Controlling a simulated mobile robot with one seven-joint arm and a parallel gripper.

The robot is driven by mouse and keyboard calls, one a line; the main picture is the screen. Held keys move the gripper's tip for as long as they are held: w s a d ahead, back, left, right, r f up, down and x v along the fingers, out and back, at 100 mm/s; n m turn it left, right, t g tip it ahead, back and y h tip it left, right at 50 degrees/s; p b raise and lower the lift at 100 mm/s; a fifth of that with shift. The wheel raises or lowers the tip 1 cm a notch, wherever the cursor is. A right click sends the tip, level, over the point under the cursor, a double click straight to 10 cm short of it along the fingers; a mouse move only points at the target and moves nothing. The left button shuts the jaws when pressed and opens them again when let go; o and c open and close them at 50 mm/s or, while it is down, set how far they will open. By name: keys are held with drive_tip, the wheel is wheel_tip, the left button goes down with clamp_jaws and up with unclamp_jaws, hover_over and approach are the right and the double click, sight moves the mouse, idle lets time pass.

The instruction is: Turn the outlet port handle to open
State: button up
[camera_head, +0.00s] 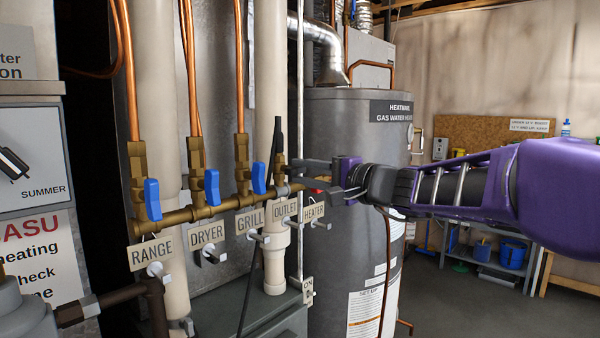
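A brass gas manifold (228,203) runs across the middle of the view. The OUTLET tag (285,209) hangs below its right part. Above that tag, a dark upright piece (277,140) stands by the brass fitting; I cannot tell for sure whether it is the outlet handle. My gripper (300,173) reaches in from the right, with its fingers pointing left beside the outlet fitting. The fingers look apart, with a gap between them and nothing seen held. A red part (317,188) shows just below my gripper, partly hidden by it.
Blue handles hang at the range (152,199), dryer (211,187) and grill (259,178) ports. The HEATER tag (314,212) is right of OUTLET. A grey water heater (345,250) stands behind my gripper. A thin white pipe (300,110) rises close by. Floor at the right is open.

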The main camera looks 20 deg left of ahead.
clamp_jaws()
drive_tip(key=shift+f+b, duration=0.15)
drive_tip(key=shift+b, duration=0.45)
drive_tip(key=n+b, duration=0.4)
drive_tip(key=b, duration=0.2)
idle(0.5)
drive_tip(key=shift+n+b, duration=0.3)
drive_tip(key=shift+b, duration=0.1)
